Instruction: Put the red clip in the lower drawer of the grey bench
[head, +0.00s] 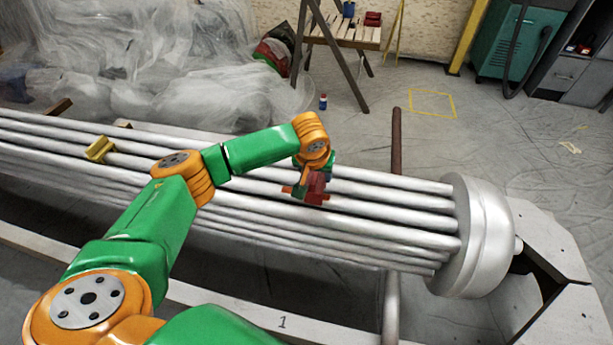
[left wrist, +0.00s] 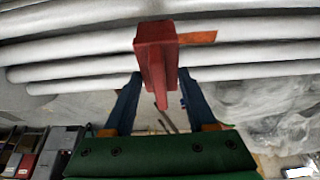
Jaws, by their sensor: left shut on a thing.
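The red clip (head: 317,189) is at the silver tubes in the head view, right of the middle of the bundle. My left gripper (head: 312,178) is over the tubes and shut on it. In the left wrist view the red clip (left wrist: 155,50) is between the two blue fingers, in front of the pale tubes. I cannot tell whether it still touches a tube. The grey bench (head: 568,75) stands at the far upper right in the head view, partly cut off by the frame. Drawer fronts show on it; its lower part looks dark. My right gripper is not in view.
A yellow clip (head: 99,150) sits on the tube bundle (head: 390,203) at the left. A green cabinet (head: 503,45) with a dark hose stands beside the grey bench. A wooden trestle table (head: 345,35) stands at the back. Open floor (head: 470,130) lies between the tubes and the bench.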

